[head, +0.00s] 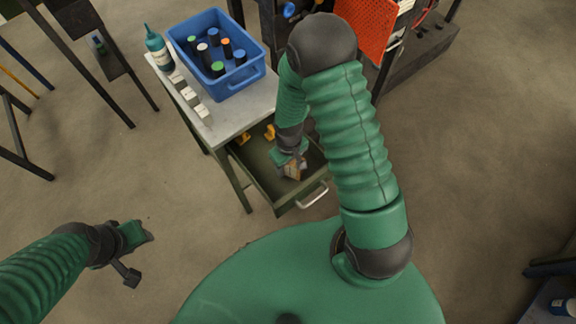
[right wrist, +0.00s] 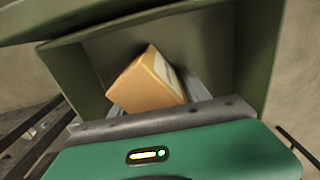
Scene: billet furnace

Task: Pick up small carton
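The small carton (right wrist: 148,84) is a tan box with a pale label on one face. It sits tilted at the fingers of my right gripper, inside the open green drawer (right wrist: 252,60). In the head view the carton (head: 293,172) shows just under my right gripper (head: 290,164), which reaches down into the drawer.
The drawer sits under a grey-topped table (head: 233,117) with a blue bin (head: 243,81) of several bottles, a teal bottle (head: 158,50) and pale blocks (head: 188,96). Yellow items (head: 243,138) lie in the drawer. An orange panel (head: 368,25) stands behind.

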